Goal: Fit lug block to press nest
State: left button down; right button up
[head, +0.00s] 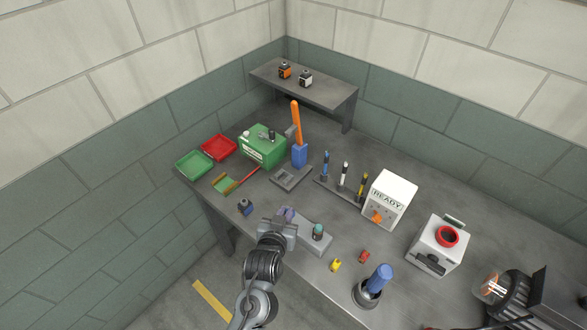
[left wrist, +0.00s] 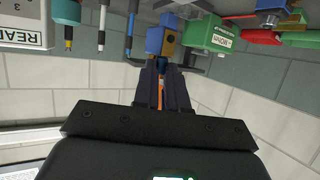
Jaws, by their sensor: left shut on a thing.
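My left gripper (head: 287,218) is over the table's front part, at the left end of a grey block (head: 313,240). It is shut on a small bluish-purple piece (head: 289,212), likely the lug block; the fingers hide most of it. In the left wrist view my fingers (left wrist: 162,75) point toward the press, and the held piece is hard to make out. The press has a blue body (head: 299,156) and an upright orange lever (head: 296,122). Its grey base plate (head: 288,179), likely the nest, lies in front, apart from my gripper. My right gripper is not in view.
A dark blue part (head: 245,206) stands near the front edge. A teal-topped part (head: 318,231) stands on the grey block. Behind are a green case (head: 262,145), a tool rack (head: 340,190) and a white READY box (head: 390,198). Yellow (head: 335,265) and red (head: 364,257) pieces lie right.

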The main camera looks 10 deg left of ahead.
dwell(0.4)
pick_arm(q)
jog(key=w+a+f, duration=0.1)
jog(key=a+f, duration=0.1)
jog(key=a, duration=0.1)
jog(key=w+a+f, duration=0.2)
jog(key=a, duration=0.2)
jog(key=w+a+f, duration=0.1)
jog(key=a+f, duration=0.1)
jog(key=a, duration=0.1)
jog(key=shift+w+a+f, duration=0.2)
jog(key=shift+a+f, duration=0.2)
jog(key=shift+f, duration=0.95)
jog(key=shift+f+p, duration=0.45)
jog(key=shift+f, duration=0.45)
jog(key=shift+f, duration=0.15)
jog(key=shift+f, duration=0.1)
jog(key=c, duration=1.2)
grip_release()
